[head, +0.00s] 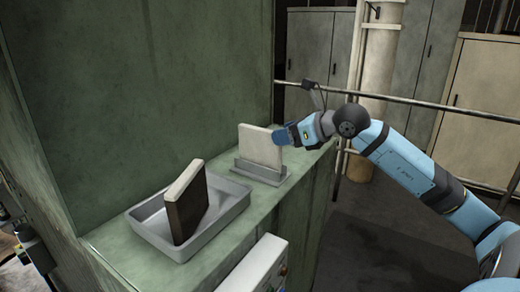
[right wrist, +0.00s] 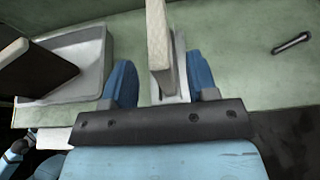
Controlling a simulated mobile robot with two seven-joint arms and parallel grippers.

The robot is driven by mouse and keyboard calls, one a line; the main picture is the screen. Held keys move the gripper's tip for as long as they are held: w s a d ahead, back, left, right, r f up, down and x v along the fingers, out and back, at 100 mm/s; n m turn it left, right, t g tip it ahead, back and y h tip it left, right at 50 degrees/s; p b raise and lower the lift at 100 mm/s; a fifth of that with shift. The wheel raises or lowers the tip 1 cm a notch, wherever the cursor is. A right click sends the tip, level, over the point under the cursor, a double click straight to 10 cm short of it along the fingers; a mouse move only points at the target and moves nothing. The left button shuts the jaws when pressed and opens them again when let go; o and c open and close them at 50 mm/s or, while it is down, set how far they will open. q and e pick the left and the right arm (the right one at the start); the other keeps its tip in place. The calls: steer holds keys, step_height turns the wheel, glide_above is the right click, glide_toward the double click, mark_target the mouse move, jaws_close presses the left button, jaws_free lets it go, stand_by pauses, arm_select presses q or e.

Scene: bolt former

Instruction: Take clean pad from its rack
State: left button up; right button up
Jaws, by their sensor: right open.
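The clean pad (head: 259,147) is a pale, off-white slab standing upright in a small grey rack (head: 258,172) on the green ledge. My right gripper (head: 284,137) is at the right edge of the pad. In the right wrist view the pad (right wrist: 159,40) stands between the two blue fingers of the right gripper (right wrist: 161,78), with a gap on each side. The right gripper is open. The rack (right wrist: 178,70) shows partly beneath the pad. My left gripper is not in view.
A grey tray (head: 148,226) holding a dark-faced pad (head: 188,205) stands left of the rack. A green wall (head: 150,80) rises behind the ledge (head: 300,172). A light control box (head: 255,268) is at the front. A small dark bar (right wrist: 291,43) lies on the ledge in the wrist view.

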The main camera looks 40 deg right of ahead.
mark_target(257, 146)
steer(key=p+x, duration=0.1)
steer(key=x, duration=0.3)
steer(key=shift+w+a+f+p, duration=0.15)
steer(key=shift+w+f+p, duration=0.1)
steer(key=shift+f+p, duration=0.1)
steer(key=shift+c, duration=0.2)
jaws_close()
